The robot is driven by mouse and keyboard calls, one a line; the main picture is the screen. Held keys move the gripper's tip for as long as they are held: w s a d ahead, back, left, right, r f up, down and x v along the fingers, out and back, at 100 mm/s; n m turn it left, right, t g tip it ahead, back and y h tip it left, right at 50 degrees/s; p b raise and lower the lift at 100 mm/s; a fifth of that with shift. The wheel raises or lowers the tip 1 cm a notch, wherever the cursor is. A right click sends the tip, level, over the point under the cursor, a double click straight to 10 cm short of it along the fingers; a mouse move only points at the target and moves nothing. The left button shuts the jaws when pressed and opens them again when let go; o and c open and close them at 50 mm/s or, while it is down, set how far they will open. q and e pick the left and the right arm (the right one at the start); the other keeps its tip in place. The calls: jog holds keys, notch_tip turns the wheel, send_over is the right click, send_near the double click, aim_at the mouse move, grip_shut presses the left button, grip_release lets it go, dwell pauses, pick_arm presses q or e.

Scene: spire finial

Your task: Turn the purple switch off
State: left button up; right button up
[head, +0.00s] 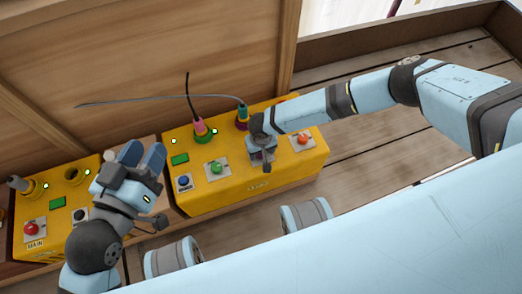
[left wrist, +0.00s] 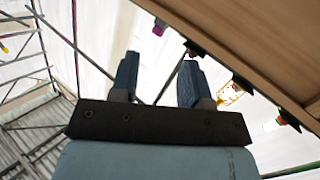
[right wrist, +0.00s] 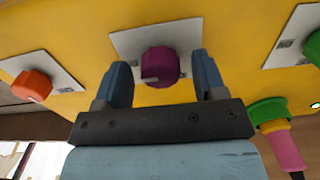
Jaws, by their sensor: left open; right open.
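The purple switch (right wrist: 160,65) is a round knob on a square white plate on the yellow box, seen in the right wrist view. In the head view it is mostly hidden under my right gripper (head: 262,160). In the right wrist view my right gripper (right wrist: 161,78) is open, with one finger on each side of the knob; I cannot tell whether they touch it. My left gripper (head: 142,153) is open and empty above the gap between the two yellow boxes. Its spread fingers also show in the left wrist view (left wrist: 160,62).
The right yellow box (head: 235,185) also bears an orange knob (head: 303,139), a green knob (head: 216,167), a blue knob (head: 184,181) and cable plugs (head: 200,129). The left yellow box (head: 62,225) has a red knob (head: 31,229). A wooden wall (head: 130,60) stands behind.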

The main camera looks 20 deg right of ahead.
jog(key=c, duration=0.9)
pick_arm(q)
notch_tip(320, 180, up, 10)
jog(key=n+t+p, duration=0.1)
jog(key=t+p, duration=0.3)
jog(key=p, duration=0.4)
pick_arm(e)
jog(key=n, duration=0.2)
jog(key=shift+s+r+n, duration=0.2)
jog(key=shift+n, duration=0.1)
jog(key=n+p, duration=0.2)
jog(key=shift+f+n, duration=0.15)
jog(key=shift+n, duration=0.25)
jog(key=shift+f+n, duration=0.1)
jog(key=shift+n, duration=0.8)
jog(key=n, duration=0.4)
jog(key=shift+w+n, duration=0.1)
jog(key=shift+n, duration=0.2)
jog(key=n, duration=0.4)
jog(key=shift+n, duration=0.3)
pick_arm(q)
notch_tip(320, 180, down, 6)
jog(key=a+g+y, duration=0.2)
jog(key=a, duration=0.1)
jog(key=shift+f+g, duration=0.25)
jog(key=shift+g, duration=0.15)
pick_arm(e)
jog(key=shift+n, duration=0.7)
pick_arm(q)
jog(key=shift+r, duration=0.15)
